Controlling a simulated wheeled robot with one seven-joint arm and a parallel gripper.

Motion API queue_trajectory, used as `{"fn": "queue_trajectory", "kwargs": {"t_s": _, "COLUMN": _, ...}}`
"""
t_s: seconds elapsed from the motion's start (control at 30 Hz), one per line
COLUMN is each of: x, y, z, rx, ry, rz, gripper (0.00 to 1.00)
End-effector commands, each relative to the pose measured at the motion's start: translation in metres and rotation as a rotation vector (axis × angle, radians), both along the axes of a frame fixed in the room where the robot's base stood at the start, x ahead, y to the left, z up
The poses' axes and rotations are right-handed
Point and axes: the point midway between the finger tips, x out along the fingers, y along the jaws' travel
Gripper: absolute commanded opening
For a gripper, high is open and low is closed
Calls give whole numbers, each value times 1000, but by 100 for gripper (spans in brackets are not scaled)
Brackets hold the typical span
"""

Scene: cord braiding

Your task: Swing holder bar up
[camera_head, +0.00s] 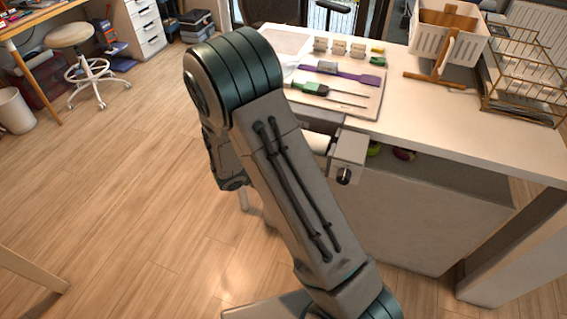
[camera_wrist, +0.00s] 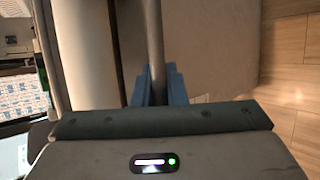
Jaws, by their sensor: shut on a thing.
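In the wrist view, a slim grey bar (camera_wrist: 154,35), which I take to be the holder bar, runs from the top edge down between my blue fingertips. My gripper (camera_wrist: 158,88) is shut on this bar. Its lower end is hidden behind the gripper body. In the head view, my arm covers my gripper and the bar. A grey bracket (camera_head: 347,158) with a dark round knob sits at the table's front edge, beside a white roll (camera_head: 317,142) partly hidden by my arm.
A white basket (camera_head: 447,32) and wire rack (camera_head: 522,85) stand at right. A stool (camera_head: 70,36) stands far left.

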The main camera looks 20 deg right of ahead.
Motion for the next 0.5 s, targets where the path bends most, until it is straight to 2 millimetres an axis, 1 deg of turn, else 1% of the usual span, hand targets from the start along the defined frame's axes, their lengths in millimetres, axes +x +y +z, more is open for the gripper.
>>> {"fn": "queue_trajectory", "kwargs": {"t_s": 0.03, "x": 1, "y": -1, "z": 10, "rx": 29, "ry": 32, "rz": -5, "gripper": 0}}
{"fn": "queue_trajectory", "kwargs": {"t_s": 0.5, "x": 4, "y": -4, "z": 22, "rx": 255, "ry": 345, "rz": -6, "gripper": 0}}
